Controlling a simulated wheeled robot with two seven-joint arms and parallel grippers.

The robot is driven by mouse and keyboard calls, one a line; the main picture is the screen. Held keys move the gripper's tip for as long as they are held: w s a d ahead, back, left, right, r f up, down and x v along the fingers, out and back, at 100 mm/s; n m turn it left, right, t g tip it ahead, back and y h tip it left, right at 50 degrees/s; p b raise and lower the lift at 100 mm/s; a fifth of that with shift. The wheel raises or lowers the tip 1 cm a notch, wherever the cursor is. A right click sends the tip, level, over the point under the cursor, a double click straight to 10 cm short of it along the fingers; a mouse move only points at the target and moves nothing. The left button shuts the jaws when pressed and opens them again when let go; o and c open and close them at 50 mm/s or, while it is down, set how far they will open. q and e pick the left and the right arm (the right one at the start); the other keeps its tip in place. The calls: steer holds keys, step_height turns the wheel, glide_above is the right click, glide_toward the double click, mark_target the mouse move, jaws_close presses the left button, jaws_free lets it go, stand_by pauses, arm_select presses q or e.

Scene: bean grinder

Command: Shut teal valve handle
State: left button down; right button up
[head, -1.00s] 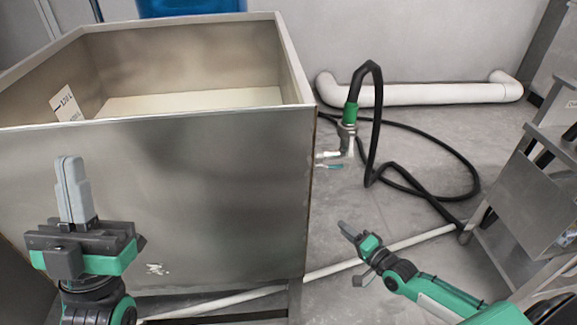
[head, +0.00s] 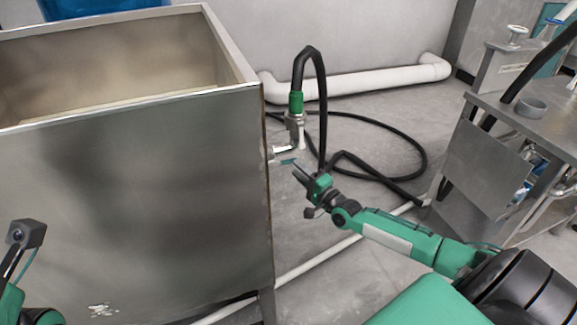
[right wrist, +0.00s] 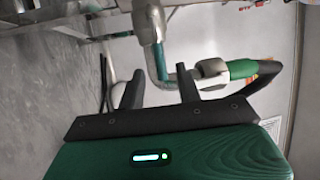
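The teal valve handle (head: 288,161) is small and sits at the lower end of the metal pipe fitting (head: 294,128), just right of the steel tank's edge. My right gripper (head: 304,192) is open and empty, with its upper finger tip close to the handle, below and right of it. In the right wrist view my right gripper (right wrist: 158,88) has its two dark fingers spread apart. A teal strip that looks like the handle (right wrist: 160,62) shows beyond the gap between them. Contact cannot be made out. Of my left arm only a wrist part shows at the lower left; its fingers are out of view.
The open steel tank (head: 130,185) fills the left side. A black hose (head: 321,80) rises from the green collar (head: 296,102) and loops on the floor. A white pipe (head: 360,83) runs along the wall. A metal cart (head: 480,172) stands at the right.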

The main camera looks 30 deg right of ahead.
mark_target(289, 161)
steer(key=shift+b+x, duration=0.85)
steer(key=shift+x, duration=1.8)
jaws_close()
